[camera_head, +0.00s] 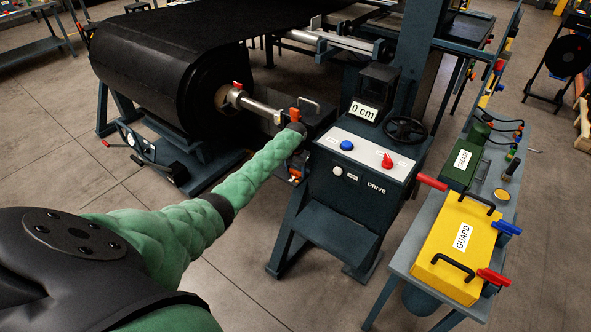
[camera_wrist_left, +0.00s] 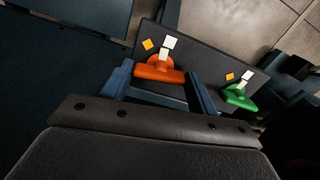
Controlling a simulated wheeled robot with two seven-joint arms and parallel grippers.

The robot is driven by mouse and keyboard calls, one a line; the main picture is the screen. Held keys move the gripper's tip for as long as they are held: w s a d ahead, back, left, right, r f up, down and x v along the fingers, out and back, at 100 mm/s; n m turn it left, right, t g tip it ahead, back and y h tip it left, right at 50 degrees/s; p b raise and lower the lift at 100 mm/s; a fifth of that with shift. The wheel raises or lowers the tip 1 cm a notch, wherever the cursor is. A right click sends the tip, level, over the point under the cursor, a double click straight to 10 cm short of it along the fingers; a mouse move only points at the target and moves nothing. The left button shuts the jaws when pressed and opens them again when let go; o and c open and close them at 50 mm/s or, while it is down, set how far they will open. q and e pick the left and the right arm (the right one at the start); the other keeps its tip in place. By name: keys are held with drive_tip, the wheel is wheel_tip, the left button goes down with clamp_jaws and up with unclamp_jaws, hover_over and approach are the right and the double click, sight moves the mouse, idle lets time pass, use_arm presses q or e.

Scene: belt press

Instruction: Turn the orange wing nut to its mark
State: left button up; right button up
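The orange wing nut (camera_wrist_left: 158,72) sits on a dark plate in the left wrist view. My left gripper (camera_wrist_left: 160,84) is open, one finger on each side of the nut's lower part. I cannot tell whether the fingers touch it. In the head view my green-sleeved left arm reaches to beside the drive stand, and its fingers are hidden. My right gripper is not in view.
A green wing nut (camera_wrist_left: 240,97) with similar marks is to the right on the plate. The drive stand (camera_head: 325,213) is right of my arm. A black roll (camera_head: 160,75) is behind it. A bench carries a yellow guard (camera_head: 455,250) and a green box (camera_head: 465,157).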

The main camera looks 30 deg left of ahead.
use_arm(q)
drive_tip(key=shift+m, duration=0.8)
drive_tip(key=o, duration=0.8)
drive_tip(key=shift+o, duration=0.9)
